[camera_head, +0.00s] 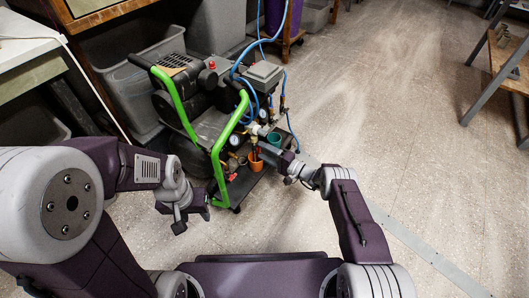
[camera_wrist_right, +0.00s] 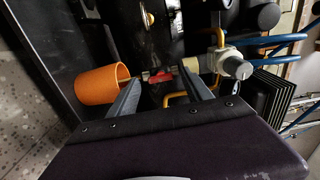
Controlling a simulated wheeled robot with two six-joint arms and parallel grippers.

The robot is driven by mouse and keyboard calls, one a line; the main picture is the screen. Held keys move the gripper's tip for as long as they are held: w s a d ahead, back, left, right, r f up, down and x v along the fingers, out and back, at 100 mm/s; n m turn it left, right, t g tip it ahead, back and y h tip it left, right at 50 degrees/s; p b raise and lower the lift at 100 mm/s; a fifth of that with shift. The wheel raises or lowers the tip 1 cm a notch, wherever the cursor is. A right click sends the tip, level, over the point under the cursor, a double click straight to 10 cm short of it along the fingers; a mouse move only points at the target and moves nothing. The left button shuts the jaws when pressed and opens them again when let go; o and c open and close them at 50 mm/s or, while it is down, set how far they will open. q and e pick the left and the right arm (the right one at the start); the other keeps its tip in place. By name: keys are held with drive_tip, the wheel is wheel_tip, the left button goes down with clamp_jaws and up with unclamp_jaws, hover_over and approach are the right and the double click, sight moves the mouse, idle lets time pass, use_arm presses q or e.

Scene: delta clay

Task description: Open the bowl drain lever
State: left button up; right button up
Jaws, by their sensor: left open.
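The small red lever (camera_wrist_right: 161,77) shows in the right wrist view, on a brass-coloured fitting low on the compressor. My right gripper (camera_wrist_right: 160,74) is open, with its two fingertips apart on either side of the lever. I cannot tell whether either finger touches it. In the head view my right gripper (camera_head: 262,150) reaches in to the compressor's front from the right, and the lever is too small to make out clearly there. My left gripper (camera_head: 188,216) is open and empty, left of the compressor's front and away from the lever.
The compressor (camera_head: 205,110) has a green tube frame (camera_head: 176,100), gauges and blue hoses. An orange cup (camera_wrist_right: 103,84) stands close beside my right gripper's finger. A teal cup (camera_head: 273,138) is near. Grey bins (camera_head: 135,75) stand behind left.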

drive_tip(key=shift+d+r, duration=0.1)
drive_tip(key=p+v, duration=0.5)
drive_tip(key=v, duration=0.4)
